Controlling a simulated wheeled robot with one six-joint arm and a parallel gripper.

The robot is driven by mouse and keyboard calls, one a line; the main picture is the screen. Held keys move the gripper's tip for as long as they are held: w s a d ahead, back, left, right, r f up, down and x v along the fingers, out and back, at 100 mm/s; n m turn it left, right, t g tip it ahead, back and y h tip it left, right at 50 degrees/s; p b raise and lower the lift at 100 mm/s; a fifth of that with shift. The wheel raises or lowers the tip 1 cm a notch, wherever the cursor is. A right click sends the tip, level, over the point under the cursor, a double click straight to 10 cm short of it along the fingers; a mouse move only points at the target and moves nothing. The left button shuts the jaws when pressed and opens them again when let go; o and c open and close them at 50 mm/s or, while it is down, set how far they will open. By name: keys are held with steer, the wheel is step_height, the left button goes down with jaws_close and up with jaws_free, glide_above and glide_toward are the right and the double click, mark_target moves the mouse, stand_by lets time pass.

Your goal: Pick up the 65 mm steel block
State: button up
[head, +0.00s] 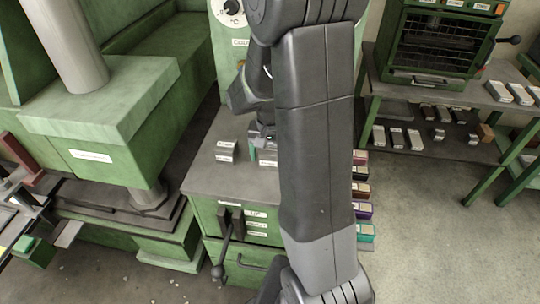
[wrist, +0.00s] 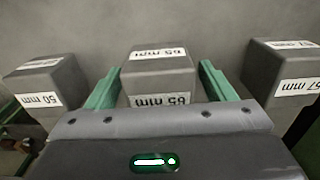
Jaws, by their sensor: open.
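The 65 mm steel block (wrist: 160,76) is a grey block with white labels on two faces, in the middle of the wrist view. My gripper (wrist: 160,68) is open, with one green finger on each side of this block. A narrow gap shows between each finger and the block, and the block's near lower part is hidden behind the gripper body. In the head view my gripper (head: 262,138) is over the grey cabinet top, mostly hidden by my arm. A labelled block below it is partly covered, and I cannot read its label there.
A 50 mm block (wrist: 45,82) stands left and a 57 mm block (wrist: 285,75) right in the wrist view, each apart from the fingers. The green cabinet (head: 240,222) stands beside a large green press (head: 110,160). A shelf (head: 440,150) at right holds more blocks.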

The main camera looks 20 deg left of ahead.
jaws_close()
steer(key=shift+r, duration=0.15)
steer(key=shift+w, duration=0.1)
